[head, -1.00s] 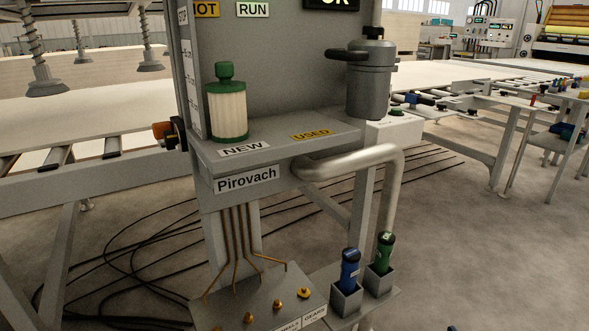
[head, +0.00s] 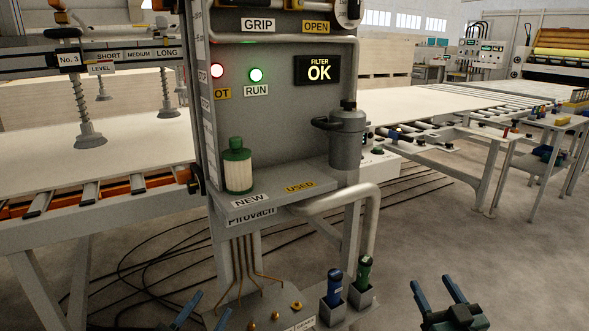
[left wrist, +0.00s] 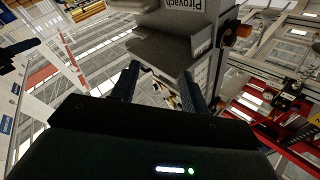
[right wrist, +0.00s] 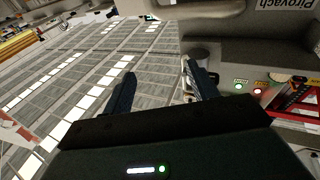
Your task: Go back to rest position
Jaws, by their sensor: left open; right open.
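My right gripper (head: 438,290) is low at the right of the head view, its two blue fingers apart with nothing between them. In the right wrist view (right wrist: 160,88) its fingers also stand apart and empty. My left gripper (head: 205,316) is at the bottom edge of the head view, mostly cut off, with only its fingertips showing. In the left wrist view (left wrist: 158,85) its fingers are apart with nothing held. Both grippers are in front of the grey machine panel (head: 270,130), apart from it.
A green-capped filter (head: 238,168) stands on the NEW side of the shelf (head: 275,190). A grey canister (head: 346,135) hangs at the right of the panel. Blue (head: 334,286) and green (head: 364,272) handled items stand in holders below. Open floor (head: 440,230) lies right.

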